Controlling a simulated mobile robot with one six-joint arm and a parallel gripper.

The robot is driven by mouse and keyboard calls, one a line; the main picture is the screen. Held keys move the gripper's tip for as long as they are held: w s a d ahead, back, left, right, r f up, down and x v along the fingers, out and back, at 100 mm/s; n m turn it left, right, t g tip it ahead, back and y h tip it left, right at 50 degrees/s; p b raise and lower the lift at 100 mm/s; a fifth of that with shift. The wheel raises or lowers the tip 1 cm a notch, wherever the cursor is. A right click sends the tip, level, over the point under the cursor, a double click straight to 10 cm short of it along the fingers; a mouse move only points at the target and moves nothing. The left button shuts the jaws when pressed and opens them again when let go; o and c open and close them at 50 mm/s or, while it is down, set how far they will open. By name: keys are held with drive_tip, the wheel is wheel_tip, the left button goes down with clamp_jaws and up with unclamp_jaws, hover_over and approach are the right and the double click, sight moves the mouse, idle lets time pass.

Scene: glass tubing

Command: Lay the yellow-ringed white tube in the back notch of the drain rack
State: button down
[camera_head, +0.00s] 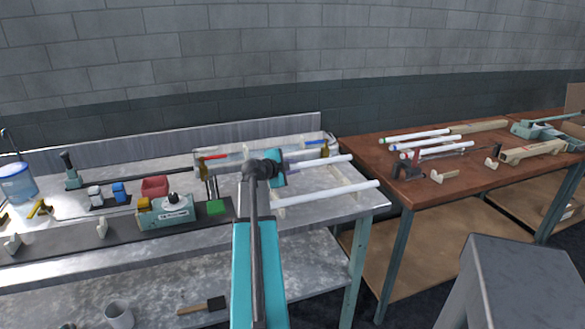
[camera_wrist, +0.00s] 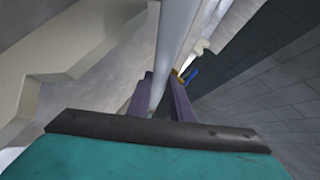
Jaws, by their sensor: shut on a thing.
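My gripper (camera_head: 282,163) is shut on a white tube, with its purple fingers on either side of it. In the wrist view the tube (camera_wrist: 171,45) runs up and away between the fingers (camera_wrist: 160,97). In the head view the held tube (camera_head: 335,160) reaches out to the right of my gripper. I cannot make out a yellow ring on it. Another white tube (camera_head: 330,193) lies nearer the front of the metal bench. Pale supports, probably the drain rack (camera_head: 280,212), show under that tube's left end. My arm and gripper hide part of this area, and the back notch is not clear.
A red-handled item (camera_head: 212,157) and a green block (camera_head: 216,207) are to the left. A brown table (camera_head: 450,178) with several tubes stands at the right. A grey wall backs the bench.

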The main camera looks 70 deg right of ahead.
drive_tip(key=shift+f+b, duration=0.5)
drive_tip(key=shift+b, duration=0.3)
drive_tip(key=c, duration=1.6)
unclamp_jaws()
drive_tip(key=shift+r+p, duration=0.3)
drive_tip(key=shift+p, duration=0.2)
drive_tip(key=shift+r+p, duration=0.35)
drive_tip(key=shift+p, duration=0.2)
drive_tip(key=shift+a, duration=0.4)
drive_tip(key=b+v, duration=0.2)
drive_tip(key=v, duration=0.9)
drive_tip(key=shift+w, duration=0.1)
